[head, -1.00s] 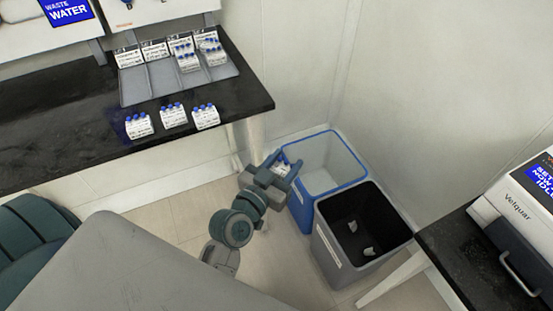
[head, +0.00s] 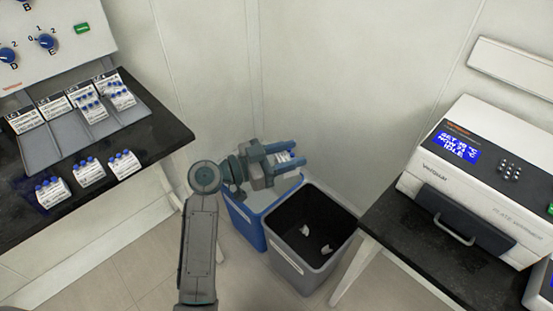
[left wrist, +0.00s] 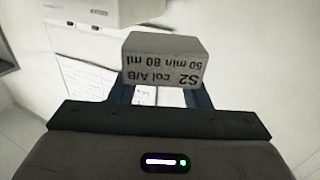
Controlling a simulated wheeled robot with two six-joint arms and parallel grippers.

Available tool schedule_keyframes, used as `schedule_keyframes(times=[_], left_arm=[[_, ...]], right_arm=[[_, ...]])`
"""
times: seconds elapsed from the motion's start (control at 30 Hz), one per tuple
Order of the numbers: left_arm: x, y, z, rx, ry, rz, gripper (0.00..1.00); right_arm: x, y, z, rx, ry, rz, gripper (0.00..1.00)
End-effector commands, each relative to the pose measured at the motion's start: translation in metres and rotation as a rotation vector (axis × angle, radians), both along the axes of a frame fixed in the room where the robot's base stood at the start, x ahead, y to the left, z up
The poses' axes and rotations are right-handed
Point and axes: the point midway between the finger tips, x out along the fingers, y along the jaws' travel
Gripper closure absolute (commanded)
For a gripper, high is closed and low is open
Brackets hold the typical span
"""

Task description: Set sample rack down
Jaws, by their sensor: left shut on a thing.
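My left gripper (head: 292,159) is shut on a white sample rack (head: 280,158) with blue caps, held in the air in front of the wall and above the bins. Its fingers partly hide the rack. In the left wrist view the rack (left wrist: 163,60) shows between the fingers, its label "S2 col A/B 50 min 80 ml" upside down. Three similar racks, a left one (head: 52,193), a middle one (head: 90,173) and a right one (head: 125,164), stand on the black bench (head: 150,140). My right gripper is not in view.
A grey sloped tray (head: 68,134) on the bench holds two racks in its right lanes; its left lanes look empty. A blue bin (head: 245,228) and a grey bin (head: 300,270) with white scraps stand below the gripper. A plate warmer (head: 480,190) sits on the right bench (head: 400,222).

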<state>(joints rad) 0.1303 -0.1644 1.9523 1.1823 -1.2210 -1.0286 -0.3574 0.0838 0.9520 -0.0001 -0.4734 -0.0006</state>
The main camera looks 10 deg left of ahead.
Motion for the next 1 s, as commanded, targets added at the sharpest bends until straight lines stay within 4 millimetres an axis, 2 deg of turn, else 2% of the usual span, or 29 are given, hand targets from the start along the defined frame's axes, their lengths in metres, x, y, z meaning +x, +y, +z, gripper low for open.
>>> schedule_keyframes(times=[0.4,0.63,0.8,1.0], left_arm=[[-0.007,0.024,0.0,0.005,-0.001,-0.301,0.8],[-0.011,0.031,0.0,0.002,0.0,-0.4,0.8],[-0.011,0.03,-0.007,-0.001,0.001,-0.359,0.8],[-0.006,0.031,-0.043,-0.001,0.006,-0.1,0.8]], right_arm=[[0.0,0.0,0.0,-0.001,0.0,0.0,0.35],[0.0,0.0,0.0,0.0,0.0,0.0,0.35],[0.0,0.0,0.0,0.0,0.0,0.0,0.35],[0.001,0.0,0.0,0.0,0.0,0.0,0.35]])
